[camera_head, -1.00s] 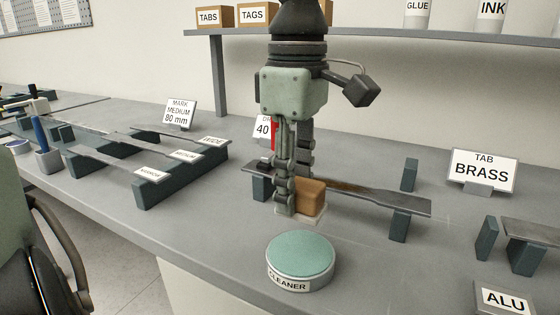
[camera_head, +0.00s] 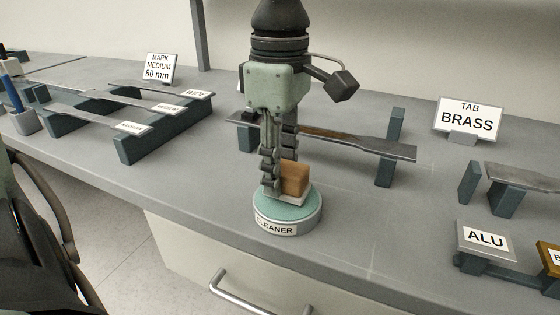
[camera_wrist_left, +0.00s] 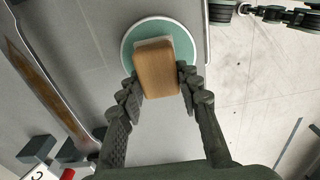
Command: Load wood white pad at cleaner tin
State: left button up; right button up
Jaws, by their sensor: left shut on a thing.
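The wood white pad (camera_head: 294,179) is a brown wooden block with a white underside. My left gripper (camera_head: 280,180) points down and is shut on its sides. In the left wrist view the pad (camera_wrist_left: 157,70) sits between the two fingers (camera_wrist_left: 160,88). The cleaner tin (camera_head: 288,222) is round and grey with a green top and a CLEANER label. The pad's white side is at the green top, within the rim; whether it touches or hovers just above is hard to tell. My right gripper does not clearly show.
A dark metal specimen with a brown patch (camera_head: 345,138) rests on blocks behind the tin. A BRASS sign (camera_head: 468,118) and an ALU plate (camera_head: 485,239) stand to the right. Labelled bars lie on a rack (camera_head: 140,143) at left. The bench front edge is close to the tin.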

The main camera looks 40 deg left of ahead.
pick_arm(q)
jog(key=shift+s+f+b, duration=0.1)
jog(key=shift+f+b, duration=0.5)
jog(key=shift+b, duration=0.2)
dwell(2.4)
jog(key=shift+r, duration=0.1)
jog(key=shift+r+p, duration=0.95)
jog(key=shift+r, duration=0.4)
jog(key=shift+r+p, duration=0.35)
jog(key=shift+r, duration=1.8)
